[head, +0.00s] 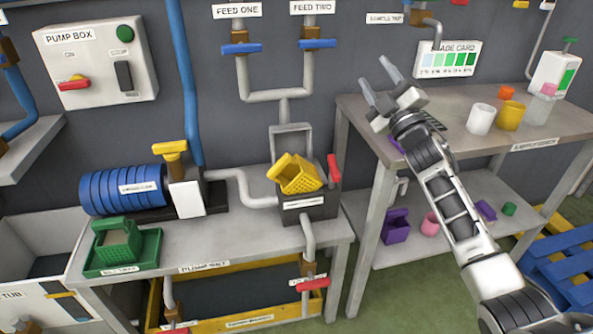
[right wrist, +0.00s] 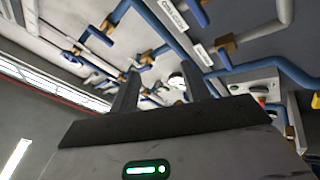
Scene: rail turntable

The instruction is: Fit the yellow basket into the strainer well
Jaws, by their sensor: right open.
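The yellow basket (head: 297,174) is perforated and sits tilted at the mouth of the dark grey strainer well (head: 310,211) on the bench. Part of it stands above the rim; how deep its lower end goes is hidden. The well's grey lid (head: 291,141) stands open behind it, and a red handle (head: 334,168) is at its right side. My right gripper (head: 376,73) is open and empty, raised up and to the right of the basket, well apart from it. Its fingers also show in the right wrist view (right wrist: 158,92), with nothing between them. My left gripper is not in view.
A green tray (head: 150,255) with a green-rimmed basket (head: 117,240) stands at the bench's left. A blue ribbed pump (head: 122,191) and yellow-handled valve (head: 170,148) stand left of the well. Pipes (head: 284,108) hang behind it. The right table (head: 450,120) holds several cups.

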